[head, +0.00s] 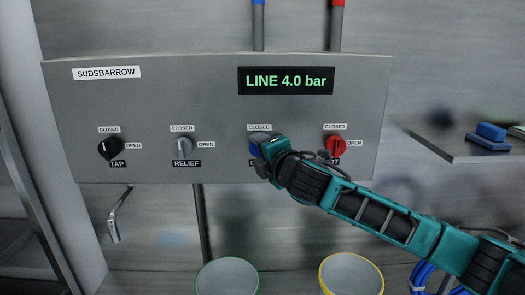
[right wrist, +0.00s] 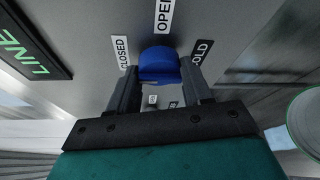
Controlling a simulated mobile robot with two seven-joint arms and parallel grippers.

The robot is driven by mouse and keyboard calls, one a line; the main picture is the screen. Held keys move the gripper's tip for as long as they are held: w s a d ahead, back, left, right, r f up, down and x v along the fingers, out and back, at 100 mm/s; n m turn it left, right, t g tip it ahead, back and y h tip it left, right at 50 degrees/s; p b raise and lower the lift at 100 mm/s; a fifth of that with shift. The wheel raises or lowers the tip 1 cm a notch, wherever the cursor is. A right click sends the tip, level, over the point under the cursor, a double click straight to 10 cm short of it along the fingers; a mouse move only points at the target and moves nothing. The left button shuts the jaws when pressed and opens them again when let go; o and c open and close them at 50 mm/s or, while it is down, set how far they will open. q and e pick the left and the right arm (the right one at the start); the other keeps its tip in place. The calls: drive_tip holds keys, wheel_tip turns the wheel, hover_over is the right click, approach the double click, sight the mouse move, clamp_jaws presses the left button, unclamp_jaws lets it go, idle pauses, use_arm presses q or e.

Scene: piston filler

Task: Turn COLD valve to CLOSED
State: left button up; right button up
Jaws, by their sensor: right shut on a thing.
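The blue COLD valve knob (head: 254,149) is on the grey panel, below its CLOSED label (head: 259,127) and mostly hidden by my right gripper (head: 262,158) in the head view. In the right wrist view the blue knob (right wrist: 158,64) sits between the two dark fingers of my right gripper (right wrist: 160,78), which is shut on it. There the CLOSED label (right wrist: 122,53) is left of the knob, OPEN (right wrist: 163,14) above and COLD (right wrist: 201,53) right. The knob's pointer mark is not visible, so I cannot tell its setting. My left gripper is not in view.
The red HOT knob (head: 335,146) is close to the right of my gripper. The RELIEF knob (head: 184,146) and black TAP knob (head: 110,149) are to the left. The display (head: 286,81) reads LINE 4.0 bar. Green-rimmed (head: 227,275) and yellow-rimmed (head: 350,274) buckets stand below.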

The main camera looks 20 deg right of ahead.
drive_tip(key=o, duration=1)
drive_tip(key=shift+o, duration=0.2)
drive_tip(key=s+d+r, duration=0.1)
drive_tip(key=s, duration=1.1)
drive_tip(key=shift+s+d+r+b, duration=0.15)
drive_tip(key=shift+s+b, duration=0.25)
drive_tip(key=shift+b, duration=0.05)
